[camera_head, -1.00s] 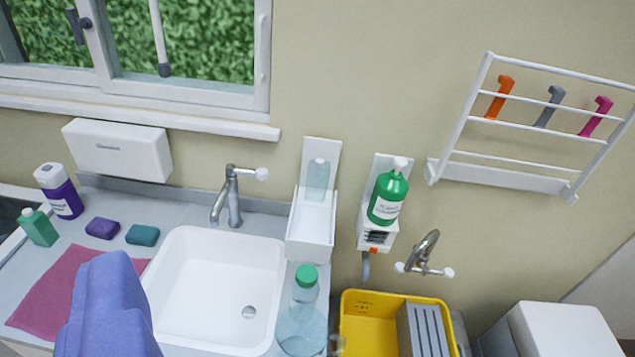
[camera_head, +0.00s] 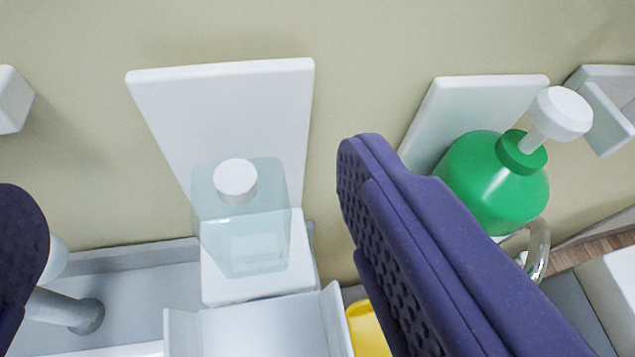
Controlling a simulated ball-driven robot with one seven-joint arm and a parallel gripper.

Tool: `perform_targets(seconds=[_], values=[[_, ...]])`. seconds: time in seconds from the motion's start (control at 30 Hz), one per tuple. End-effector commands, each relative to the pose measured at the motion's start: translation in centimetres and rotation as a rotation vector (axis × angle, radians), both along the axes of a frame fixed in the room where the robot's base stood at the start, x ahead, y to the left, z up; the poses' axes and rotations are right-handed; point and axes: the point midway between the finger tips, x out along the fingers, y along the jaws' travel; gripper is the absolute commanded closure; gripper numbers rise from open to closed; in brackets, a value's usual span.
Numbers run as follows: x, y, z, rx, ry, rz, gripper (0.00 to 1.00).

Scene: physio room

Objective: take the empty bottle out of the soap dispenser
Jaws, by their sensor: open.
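A clear, pale bottle with a white cap (camera_head: 243,232) stands in the white wall-mounted soap dispenser (camera_head: 222,95). The dispenser's front cover (camera_head: 260,325) is lowered in front of the bottle. The bottle looks empty. My gripper (camera_head: 190,215) is open, with one dark blue finger at the left edge and the other at right of centre. The bottle shows between the two fingers, and neither appears to touch it. How far the fingers are from the bottle in depth is hard to tell.
A green pump bottle (camera_head: 495,180) hangs in a second white wall holder (camera_head: 470,100), close to my right finger. A tap (camera_head: 75,310) is beside the left finger. Part of a yellow tub (camera_head: 368,330) shows below. The wall above the dispenser is bare.

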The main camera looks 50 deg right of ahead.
Motion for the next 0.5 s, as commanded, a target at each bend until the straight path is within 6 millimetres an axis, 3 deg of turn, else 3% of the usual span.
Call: perform_targets(seconds=[0.1,0.4,0.5], values=[[-0.3,-0.8,-1.8,0.005,0.004,-0.014,0.08],[-0.3,-0.7,-8.5,0.007,0.005,-0.014,0.08],[0.2,-1.0,-9.4,0.005,0.0,-0.015,0.08]])
